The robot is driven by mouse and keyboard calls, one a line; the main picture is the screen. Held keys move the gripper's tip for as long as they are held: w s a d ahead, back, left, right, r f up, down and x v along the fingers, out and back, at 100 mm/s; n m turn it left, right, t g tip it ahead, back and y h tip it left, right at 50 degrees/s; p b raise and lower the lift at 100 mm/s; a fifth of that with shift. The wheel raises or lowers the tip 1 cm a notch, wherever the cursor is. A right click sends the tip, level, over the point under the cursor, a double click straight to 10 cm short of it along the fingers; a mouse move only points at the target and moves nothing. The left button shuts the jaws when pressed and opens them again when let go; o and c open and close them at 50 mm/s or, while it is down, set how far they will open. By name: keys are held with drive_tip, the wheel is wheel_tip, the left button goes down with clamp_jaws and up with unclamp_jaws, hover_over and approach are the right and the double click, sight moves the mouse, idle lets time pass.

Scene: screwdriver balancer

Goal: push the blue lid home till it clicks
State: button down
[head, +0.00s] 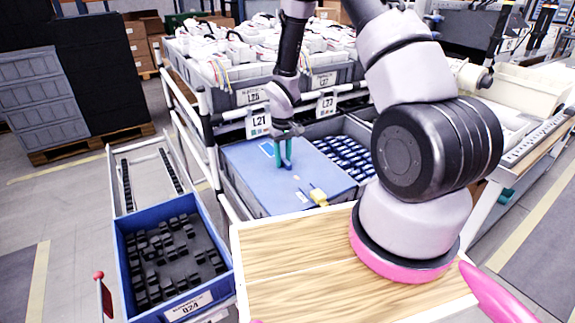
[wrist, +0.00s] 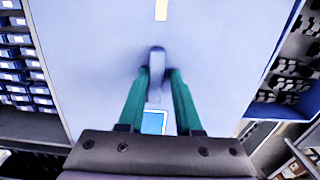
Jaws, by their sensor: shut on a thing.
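The blue lid (head: 245,172) lies over a grey bin on the lower shelf, behind the wooden worktop. It fills most of the wrist view (wrist: 90,50). My gripper (head: 285,164) points down at the lid, its green fingers near the lid's middle. In the wrist view the fingers (wrist: 157,76) are closed on a narrow grey-blue handle that stands on the lid. A yellow piece (head: 319,197) sits near the lid's front edge. Whether the lid's edges are fully seated I cannot tell.
Right of the lid is an open bin of blue-and-white parts (head: 343,156). A blue crate of black parts (head: 172,255) stands front left. White-bodied tools fill the upper-shelf bins (head: 253,93), close to my arm. The wooden worktop (head: 290,265) has bare room.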

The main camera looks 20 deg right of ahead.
sight(283, 160)
drive_tip(key=shift+w+r, duration=0.1)
drive_tip(key=shift+r, duration=2.75)
